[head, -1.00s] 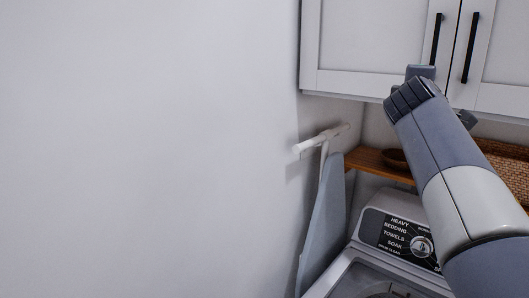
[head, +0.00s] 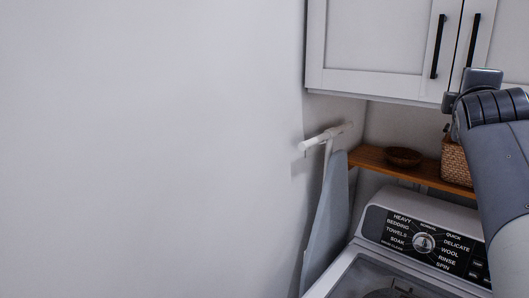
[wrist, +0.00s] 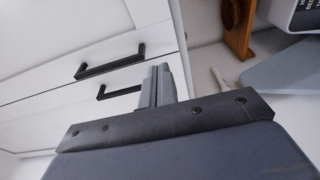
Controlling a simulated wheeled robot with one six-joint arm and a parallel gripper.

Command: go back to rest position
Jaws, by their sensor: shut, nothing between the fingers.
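My gripper shows in the wrist view (wrist: 158,86), with its two grey fingers together and nothing between them. In that view it lies in front of the white cabinet doors (wrist: 60,40) and their black handles. In the head view my arm reaches up from the lower right, in front of the cabinet's lower edge and the shelf. The fingers are not clearly seen there.
A white upper cabinet (head: 375,45) hangs at the upper right. Below it are a wooden shelf (head: 432,178) with a bowl (head: 403,157) and a wicker basket (head: 455,163), a washer (head: 375,222), and an ironing board (head: 328,215) against the wall. The left shows bare wall.

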